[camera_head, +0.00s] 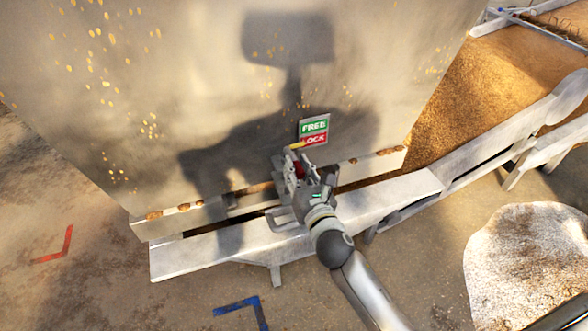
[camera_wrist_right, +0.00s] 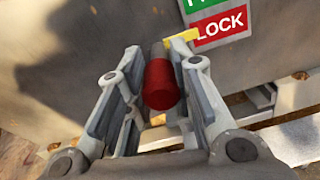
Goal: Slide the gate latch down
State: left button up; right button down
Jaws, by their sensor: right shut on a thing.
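The gate latch has a red handle (camera_wrist_right: 161,84) and a yellow pointer (camera_wrist_right: 183,37). The handle also shows in the head view (camera_head: 299,170), at the front of the large grey panel. A sign with green FREE above red LOCK (camera_head: 314,130) is fixed just right of the latch. The yellow pointer is beside the red LOCK part, near its upper edge. My right gripper (camera_head: 303,176) is shut on the red handle, with a finger on each side of it in the wrist view (camera_wrist_right: 158,90). My left gripper is not in view.
The grey gate panel (camera_head: 190,90) stands behind the latch, with grains stuck on it. A pale metal beam (camera_head: 195,255) runs along its foot. A grain-filled trough (camera_head: 480,100) is at the right, and a pale sack or mound (camera_head: 525,260) lies at the lower right.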

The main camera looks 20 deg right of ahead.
jog(key=shift+a+f, duration=0.15)
jog(key=shift+f, duration=0.15)
jog(key=shift+a, duration=0.35)
jog(key=c, duration=1.2)
grip_release()
jog(key=shift+w+a+r, duration=0.1)
jog(key=shift+a, duration=0.25)
jog(key=shift+o, duration=0.2)
jog(key=shift+d, duration=0.25)
jog(key=shift+s, duration=0.25)
jog(key=s, duration=1.1)
jog(key=shift+s, duration=0.3)
